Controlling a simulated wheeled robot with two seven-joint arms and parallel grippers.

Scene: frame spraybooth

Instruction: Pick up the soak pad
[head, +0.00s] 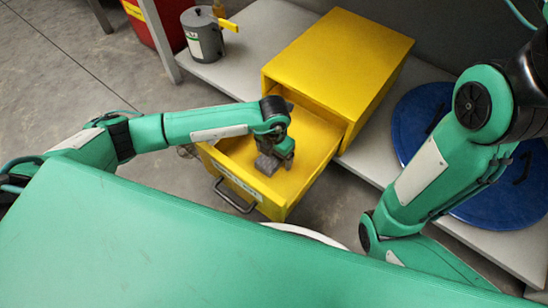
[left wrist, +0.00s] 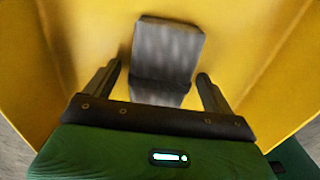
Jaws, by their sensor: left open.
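The soak pad appears to be the grey block (left wrist: 167,50) that lies inside the open yellow drawer (head: 313,165). In the head view the grey block (head: 267,164) shows just under the left gripper. My left gripper (head: 276,155) reaches down into the drawer. In the left wrist view the left gripper's two fingers (left wrist: 158,82) are open, one on each side of the pad's near end. The pad does not look gripped. My right arm shows at the right of the head view, but its gripper is out of view.
The yellow cabinet (head: 340,60) stands behind the drawer on a grey shelf (head: 240,68). The drawer walls close in around my left gripper. A grey can (head: 203,37) stands at the upper left. A blue round lid (head: 425,115) lies at the right.

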